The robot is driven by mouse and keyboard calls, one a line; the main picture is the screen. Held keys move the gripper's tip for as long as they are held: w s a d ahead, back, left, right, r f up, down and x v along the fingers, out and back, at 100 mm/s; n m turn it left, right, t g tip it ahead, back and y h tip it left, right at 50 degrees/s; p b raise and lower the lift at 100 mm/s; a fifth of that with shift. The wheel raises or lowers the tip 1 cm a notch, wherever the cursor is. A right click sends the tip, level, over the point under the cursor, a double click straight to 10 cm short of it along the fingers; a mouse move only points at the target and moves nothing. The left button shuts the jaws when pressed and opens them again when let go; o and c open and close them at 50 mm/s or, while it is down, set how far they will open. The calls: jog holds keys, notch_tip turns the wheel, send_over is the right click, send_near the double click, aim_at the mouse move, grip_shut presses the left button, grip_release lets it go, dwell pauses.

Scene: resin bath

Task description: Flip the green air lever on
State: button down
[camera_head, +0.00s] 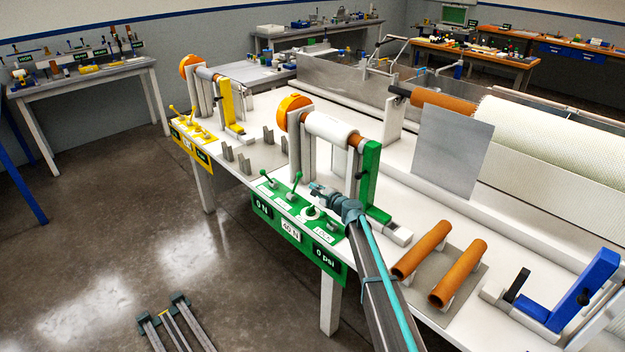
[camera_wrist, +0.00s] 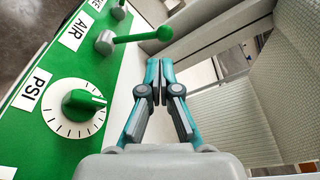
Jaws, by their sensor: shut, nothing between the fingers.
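The green air lever (camera_wrist: 130,38) sits beside the AIR label on the green panel (camera_wrist: 75,60) in the wrist view. Its ball-tipped handle points to the right, over the panel's edge. In the head view the air lever (camera_head: 294,187) stands on the green panel (camera_head: 325,228), left of my gripper (camera_head: 316,189). In the wrist view my gripper (camera_wrist: 160,80) is shut and empty, its fingertips below and apart from the lever's ball. The front display reads 0 psi (camera_head: 325,254).
A green PSI dial (camera_wrist: 82,103) is on the panel, left of my fingers in the wrist view. Behind the panel stand a white roll (camera_head: 331,129) and a green upright (camera_head: 370,170). Orange tubes (camera_head: 458,272) lie on the right. A yellow panel (camera_head: 195,130) is farther left.

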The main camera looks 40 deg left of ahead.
aim_at(296, 184)
jog(key=shift+w+d+f+m, duration=0.15)
jog(key=shift+w+d+f, duration=0.1)
jog(key=shift+w+d, duration=0.2)
jog(key=shift+w+d+f+m, duration=0.2)
jog(key=shift+w+d, duration=0.1)
jog(key=shift+w, duration=0.2)
jog(key=shift+a, duration=0.15)
jog(key=p+x, duration=0.1)
jog(key=x, duration=0.3)
jog(key=p+x, duration=0.2)
jog(key=x, duration=0.2)
jog(key=shift+w+a, duration=0.3)
jog(key=shift+w, duration=0.05)
jog(key=shift+a+f+p, duration=0.15)
jog(key=shift+a+p, duration=0.25)
jog(key=shift+a, duration=0.1)
jog(key=shift+b, duration=0.3)
